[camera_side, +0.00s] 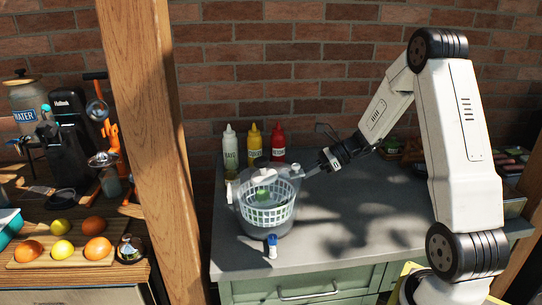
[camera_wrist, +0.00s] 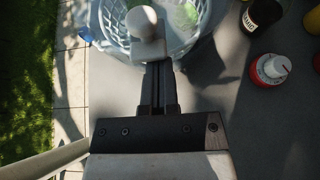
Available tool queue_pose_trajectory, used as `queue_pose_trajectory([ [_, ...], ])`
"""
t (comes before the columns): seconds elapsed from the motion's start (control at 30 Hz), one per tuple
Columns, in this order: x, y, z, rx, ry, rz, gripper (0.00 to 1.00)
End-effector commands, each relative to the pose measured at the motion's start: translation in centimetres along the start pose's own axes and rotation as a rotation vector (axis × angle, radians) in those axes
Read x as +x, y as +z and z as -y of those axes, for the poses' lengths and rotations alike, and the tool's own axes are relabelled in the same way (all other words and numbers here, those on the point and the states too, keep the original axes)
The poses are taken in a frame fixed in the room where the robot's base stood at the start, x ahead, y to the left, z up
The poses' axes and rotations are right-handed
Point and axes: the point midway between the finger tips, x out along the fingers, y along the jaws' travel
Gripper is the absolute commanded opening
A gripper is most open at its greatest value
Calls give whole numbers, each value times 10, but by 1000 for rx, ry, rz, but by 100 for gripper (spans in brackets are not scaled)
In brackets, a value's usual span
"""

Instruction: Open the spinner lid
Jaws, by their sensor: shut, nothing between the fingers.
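The salad spinner stands on the grey counter, with a clear bowl (camera_side: 250,226) and a white slatted basket (camera_side: 270,216) holding something green. A clear lid seems to cover it, but its edge is hard to make out. Contact is unclear.
Mayo (camera_side: 230,150), mustard (camera_side: 254,143) and ketchup (camera_side: 278,142) bottles stand behind the spinner. A small blue-and-white container (camera_side: 272,246) stands at its front. A wooden post (camera_side: 155,150) rises at the left. The counter (camera_side: 360,220) right of the spinner is clear.

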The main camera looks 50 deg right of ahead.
Motion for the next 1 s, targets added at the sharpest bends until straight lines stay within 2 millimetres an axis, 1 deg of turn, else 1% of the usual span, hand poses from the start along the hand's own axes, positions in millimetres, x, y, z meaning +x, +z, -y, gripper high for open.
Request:
queue_pose_trajectory([
  [0.03, -3, 8, 0, -7, -1, -27, 0],
  [0.3, -12, 43, 0, -9, -2, -184, 0],
  [0.5, -15, 71, 0, -11, -2, -307, 0],
  [0.73, -14, 103, 0, -11, -1, -451, 0],
  [1.0, -7, 140, 0, -11, 0, -619, 0],
])
